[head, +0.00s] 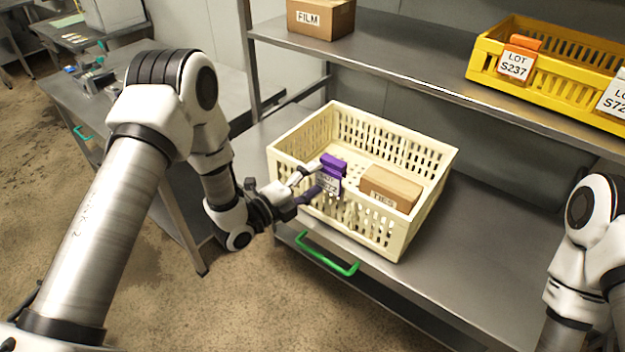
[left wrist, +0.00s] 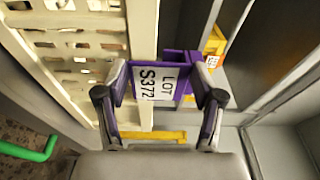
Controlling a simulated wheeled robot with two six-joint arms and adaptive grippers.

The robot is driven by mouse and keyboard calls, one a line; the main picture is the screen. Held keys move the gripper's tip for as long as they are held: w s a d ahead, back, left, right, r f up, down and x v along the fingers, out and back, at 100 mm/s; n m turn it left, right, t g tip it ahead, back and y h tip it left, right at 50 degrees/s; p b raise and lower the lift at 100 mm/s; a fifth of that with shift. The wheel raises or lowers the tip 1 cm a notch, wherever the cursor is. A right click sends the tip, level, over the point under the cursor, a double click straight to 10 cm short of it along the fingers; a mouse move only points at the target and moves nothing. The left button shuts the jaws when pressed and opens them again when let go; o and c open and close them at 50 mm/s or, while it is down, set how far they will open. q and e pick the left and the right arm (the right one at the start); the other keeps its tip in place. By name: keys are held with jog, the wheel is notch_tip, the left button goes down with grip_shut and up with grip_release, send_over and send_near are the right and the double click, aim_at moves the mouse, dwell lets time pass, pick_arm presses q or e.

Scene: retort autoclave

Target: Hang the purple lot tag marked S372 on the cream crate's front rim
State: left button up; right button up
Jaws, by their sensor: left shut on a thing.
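The purple lot tag (head: 331,172) has a white label reading LOT S372, which shows sideways in the left wrist view (left wrist: 158,80). My left gripper (head: 312,184) is shut on the tag, one finger on each side of it. The cream crate (head: 428,200) stands on the lower steel shelf. The tag overlaps the crate's front rim (head: 290,163) in the head view. In the left wrist view the cream rim (left wrist: 141,30) runs behind the tag. I cannot tell whether the tag is seated on the rim. My right gripper is out of view.
A brown carton (head: 391,187) lies inside the crate. A green handle (head: 326,254) is below the shelf's front edge. The upper shelf (head: 400,62) holds a FILM box (head: 321,18) and a yellow crate (head: 545,85) with white-labelled tags. The lower shelf is clear right of the cream crate.

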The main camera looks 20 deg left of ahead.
pick_arm(q)
jog(key=shift+f+b, duration=1.35)
jog(key=shift+f, duration=0.2)
jog(key=o, duration=1.1)
jog(key=v, duration=1.2)
jog(key=shift+r, duration=0.1)
